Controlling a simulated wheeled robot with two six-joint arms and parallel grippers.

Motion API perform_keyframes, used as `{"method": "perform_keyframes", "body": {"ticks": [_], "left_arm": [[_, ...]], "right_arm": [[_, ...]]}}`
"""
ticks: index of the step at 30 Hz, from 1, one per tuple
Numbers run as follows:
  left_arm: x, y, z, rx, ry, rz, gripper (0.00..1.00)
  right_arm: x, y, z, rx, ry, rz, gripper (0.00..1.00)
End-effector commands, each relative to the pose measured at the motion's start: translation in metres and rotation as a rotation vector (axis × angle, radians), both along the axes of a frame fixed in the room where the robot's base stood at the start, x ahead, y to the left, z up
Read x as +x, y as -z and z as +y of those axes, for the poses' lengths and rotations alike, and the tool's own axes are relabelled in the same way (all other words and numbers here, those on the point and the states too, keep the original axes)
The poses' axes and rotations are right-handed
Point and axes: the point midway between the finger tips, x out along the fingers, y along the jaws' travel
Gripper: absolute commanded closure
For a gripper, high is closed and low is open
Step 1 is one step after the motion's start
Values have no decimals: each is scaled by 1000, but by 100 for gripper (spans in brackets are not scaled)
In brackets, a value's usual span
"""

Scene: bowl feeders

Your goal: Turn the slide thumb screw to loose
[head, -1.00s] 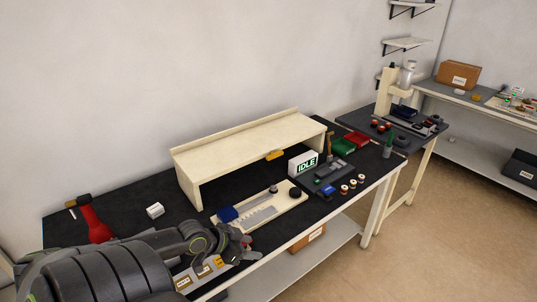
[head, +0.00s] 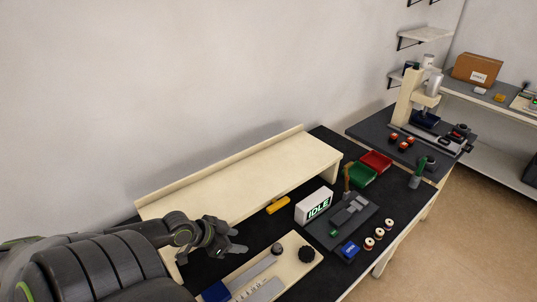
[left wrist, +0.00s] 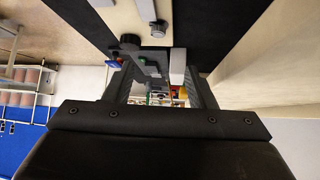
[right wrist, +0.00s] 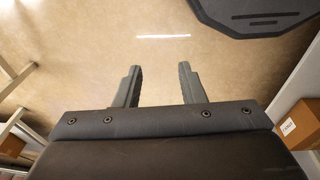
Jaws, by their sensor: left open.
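The cream slide fixture board (head: 284,277) lies on the black bench mat, partly cut off by the lower edge of the head view. A small grey knob (head: 277,248) and a larger black knob (head: 306,254) stand on its far end. I cannot tell for sure which is the slide thumb screw. The grey knob (left wrist: 160,27) and black knob (left wrist: 130,40) also show in the left wrist view. My left gripper (head: 240,241) is open and empty, left of the knobs and apart from them. My right gripper (right wrist: 160,72) is open and empty over bare floor.
A cream raised shelf (head: 240,178) stands behind the board, close to my left arm. The IDLE sign (head: 314,205), a grey fixture plate (head: 341,222), several spools and red (head: 376,161) and green (head: 361,174) bins occupy the bench to the right.

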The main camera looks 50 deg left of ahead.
Motion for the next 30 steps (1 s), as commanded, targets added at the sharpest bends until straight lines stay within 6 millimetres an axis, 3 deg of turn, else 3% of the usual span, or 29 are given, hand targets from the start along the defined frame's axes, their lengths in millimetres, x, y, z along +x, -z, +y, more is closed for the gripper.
{"method": "perform_keyframes", "body": {"ticks": [11, 23, 30], "left_arm": [[22, 22, -7, -7, -4, -3, 50], [68, 69, -18, -5, -4, -1, 50], [93, 96, -25, -4, -4, 0, 50]], "right_arm": [[-43, -2, -38, -46, -2, 60, 64], [-21, -8, -16, -20, 0, 27, 64], [-22, -11, -19, -24, -1, 28, 64]]}}
